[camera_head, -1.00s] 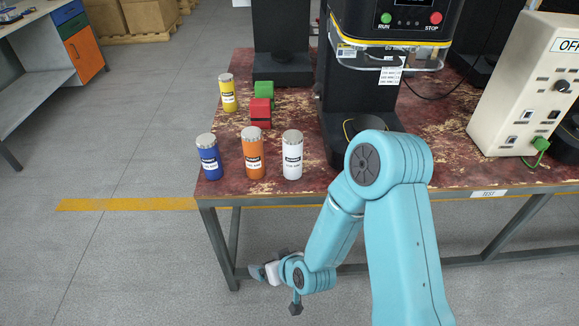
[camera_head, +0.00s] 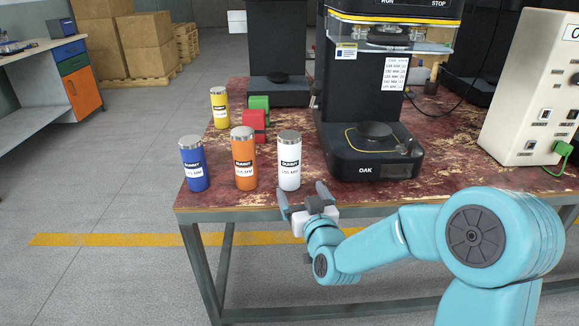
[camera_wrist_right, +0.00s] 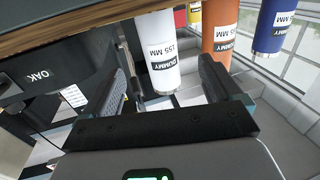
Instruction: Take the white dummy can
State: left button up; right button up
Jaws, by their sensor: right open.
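The white dummy can (camera_head: 289,161) stands upright on the red worn table near its front edge, with a silver lid and a black and white label. My right gripper (camera_head: 302,192) is open at the table's front edge, just in front of the can and slightly to its right. In the right wrist view, which looks upside down, the white can (camera_wrist_right: 162,55) shows beyond and between the open fingers (camera_wrist_right: 170,85), with nothing held. My left gripper is not in view.
An orange can (camera_head: 243,160) and a blue can (camera_head: 193,165) stand left of the white one. Behind are a yellow can (camera_head: 219,108), a red block (camera_head: 254,125) and a green block (camera_head: 259,103). A black seamer (camera_head: 370,165) stands close on the right.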

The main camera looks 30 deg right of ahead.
aim_at(293, 176)
jog(key=x, duration=0.6)
jog(key=shift+w+d+f, duration=0.1)
jog(key=shift+w, duration=0.2)
jog(key=b+x, duration=0.1)
jog(key=x, duration=0.3)
jog(key=shift+w+d+f, duration=0.2)
jog(key=shift+w, duration=0.05)
jog(key=shift+w+d+r, duration=0.1)
jog(key=shift+w, duration=0.1)
jog(key=c, duration=1.2)
